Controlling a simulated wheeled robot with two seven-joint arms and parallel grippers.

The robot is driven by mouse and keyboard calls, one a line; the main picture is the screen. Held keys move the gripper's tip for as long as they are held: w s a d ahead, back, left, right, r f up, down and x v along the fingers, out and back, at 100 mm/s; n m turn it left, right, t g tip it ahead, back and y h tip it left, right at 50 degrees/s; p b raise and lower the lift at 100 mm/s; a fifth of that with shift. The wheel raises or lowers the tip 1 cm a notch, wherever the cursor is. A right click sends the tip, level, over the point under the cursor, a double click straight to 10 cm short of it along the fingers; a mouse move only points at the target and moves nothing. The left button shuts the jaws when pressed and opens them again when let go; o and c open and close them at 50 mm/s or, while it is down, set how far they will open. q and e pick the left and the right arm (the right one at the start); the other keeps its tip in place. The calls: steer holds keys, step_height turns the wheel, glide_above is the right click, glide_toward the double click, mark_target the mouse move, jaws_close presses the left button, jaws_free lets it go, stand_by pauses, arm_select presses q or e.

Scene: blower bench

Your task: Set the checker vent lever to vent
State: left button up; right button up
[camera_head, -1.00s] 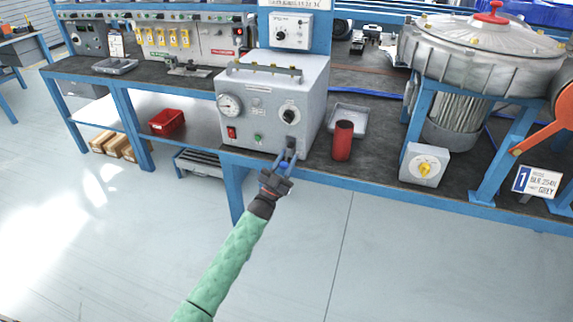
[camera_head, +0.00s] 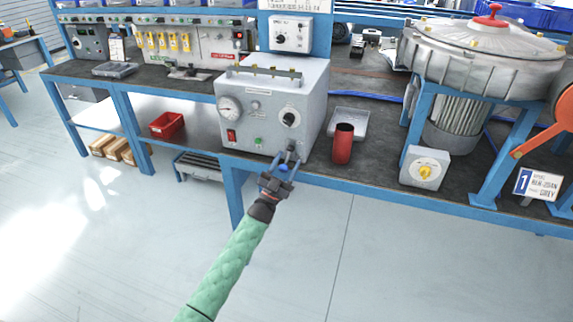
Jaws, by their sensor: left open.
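The checker (camera_head: 262,120) is a grey box on the bench with a round gauge (camera_head: 229,107), a red switch (camera_head: 231,136), a green button and a black knob (camera_head: 288,119) on its front. My left gripper (camera_head: 287,158) is open at the lower right of the checker's front, below the black knob. Its fingers cover that corner, and the vent lever cannot be made out clearly behind them. I cannot tell whether the fingers touch anything. My right gripper is not in view.
A grey box with a yellow knob (camera_head: 425,167) and a large blower (camera_head: 482,58) are farther right. The floor in front is clear.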

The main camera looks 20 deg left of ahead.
arm_select(q)
steer(key=shift+s+f, duration=0.1)
steer(key=shift+s+a+f, duration=0.15)
steer(key=shift+f, duration=0.1)
steer(key=b+v, duration=0.1)
steer(key=v, duration=0.6)
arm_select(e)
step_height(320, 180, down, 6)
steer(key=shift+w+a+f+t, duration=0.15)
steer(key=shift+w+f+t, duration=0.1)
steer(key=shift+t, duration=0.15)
